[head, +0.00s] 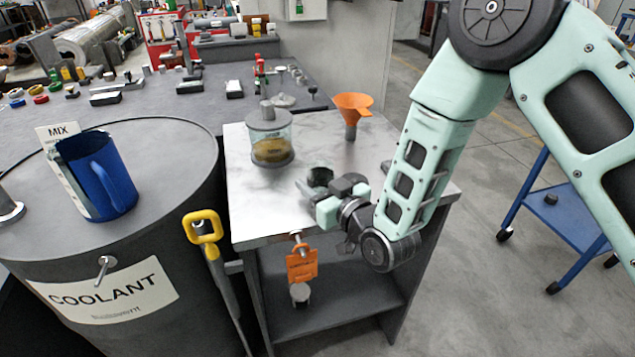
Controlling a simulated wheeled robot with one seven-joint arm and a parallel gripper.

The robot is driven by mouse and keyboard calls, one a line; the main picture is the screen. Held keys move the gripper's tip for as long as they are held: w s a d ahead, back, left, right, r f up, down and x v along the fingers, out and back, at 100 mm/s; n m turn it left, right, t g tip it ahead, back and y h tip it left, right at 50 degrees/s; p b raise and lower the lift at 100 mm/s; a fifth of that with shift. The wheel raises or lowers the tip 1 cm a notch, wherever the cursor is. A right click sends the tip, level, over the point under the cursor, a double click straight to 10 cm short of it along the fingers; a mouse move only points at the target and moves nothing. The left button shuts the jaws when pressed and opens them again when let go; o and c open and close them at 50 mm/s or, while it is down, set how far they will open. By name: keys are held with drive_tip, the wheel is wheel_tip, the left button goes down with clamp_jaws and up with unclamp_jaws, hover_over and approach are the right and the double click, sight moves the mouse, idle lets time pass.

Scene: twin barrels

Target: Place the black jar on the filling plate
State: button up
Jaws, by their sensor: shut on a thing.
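My gripper (320,190) is low over the metal-topped stand, near its front right part. It is shut on a small dark round thing, which looks like the black jar (320,175). The fingers hide part of the jar, and I cannot tell whether it touches the top or hangs just above it. I cannot make out a separate filling plate; a small dark edge shows beside my forearm, mostly hidden.
The stand's metal top (255,205) bears a clear lidded jar with yellowish contents (272,150) and an orange funnel (353,103). Left is a coolant barrel (150,215) with a blue jug (105,180). A yellow-handled tool (203,227) leans between. An orange tag (302,265) hangs in front.

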drive_tip(key=shift+f, duration=0.15)
drive_tip(key=o, duration=1)
drive_tip(key=shift+o, duration=0.2)
